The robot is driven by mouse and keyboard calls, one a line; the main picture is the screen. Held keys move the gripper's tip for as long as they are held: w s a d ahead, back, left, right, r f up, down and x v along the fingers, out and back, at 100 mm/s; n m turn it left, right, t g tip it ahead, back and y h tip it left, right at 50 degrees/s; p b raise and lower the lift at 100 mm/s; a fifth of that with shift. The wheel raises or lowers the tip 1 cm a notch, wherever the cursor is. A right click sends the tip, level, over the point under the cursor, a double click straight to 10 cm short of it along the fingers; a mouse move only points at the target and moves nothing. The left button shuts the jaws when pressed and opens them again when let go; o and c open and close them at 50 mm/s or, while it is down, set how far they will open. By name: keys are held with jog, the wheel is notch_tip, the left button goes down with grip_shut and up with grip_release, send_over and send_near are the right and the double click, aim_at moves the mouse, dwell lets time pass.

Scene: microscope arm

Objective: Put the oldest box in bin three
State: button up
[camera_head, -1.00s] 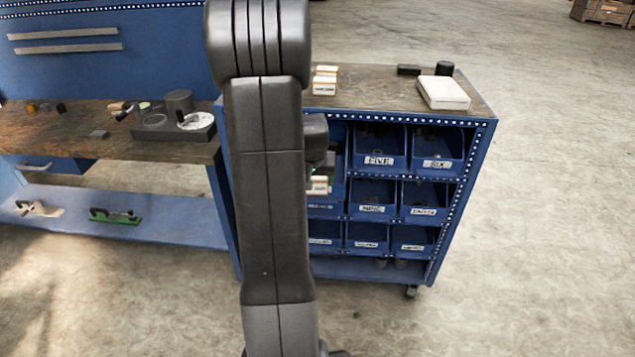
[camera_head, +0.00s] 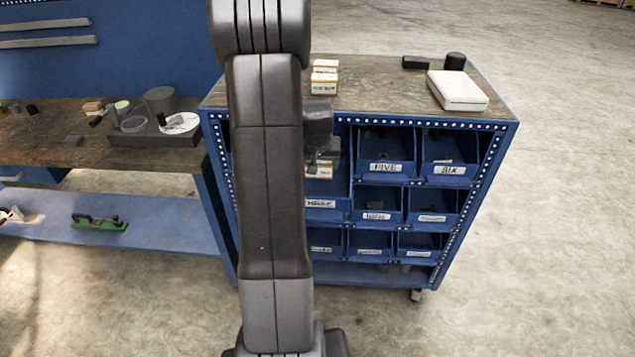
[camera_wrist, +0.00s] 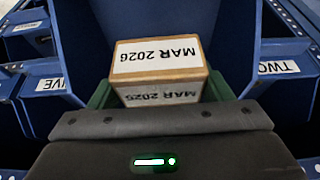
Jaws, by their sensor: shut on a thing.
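My gripper (camera_wrist: 158,112) is shut on a small wooden box (camera_wrist: 158,58) with white labels. In the head view the box (camera_head: 325,171) shows below my gripper, partly hidden by my arm. It is at the opening of a large blue bin (camera_head: 325,214) whose label seems to read THREE, just above the front lip. I cannot tell whether it touches the bin. More labelled boxes (camera_head: 324,78) stand in a row on the cabinet top; their dates are too small to read.
Bins labelled FIVE (camera_head: 386,168) and SIX (camera_head: 450,170) are to the right, with smaller bins below. A white case (camera_head: 458,92) and dark objects lie on the cabinet top (camera_head: 385,95). A workbench (camera_head: 60,150) with tools is at left.

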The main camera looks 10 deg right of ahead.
aim_at(319, 189)
notch_tip(319, 189, down, 7)
jog(key=shift+f+p, duration=0.15)
jog(key=shift+p, duration=0.15)
jog(key=shift+f, duration=0.2)
jog(key=o, duration=1.2)
jog(key=shift+r, duration=0.1)
jog(key=shift+s+r, duration=0.1)
jog(key=shift+r, duration=0.25)
jog(key=b+v, duration=0.1)
jog(key=v, duration=1)
jog(key=shift+s+a+r, duration=0.1)
jog(key=shift+r, duration=0.15)
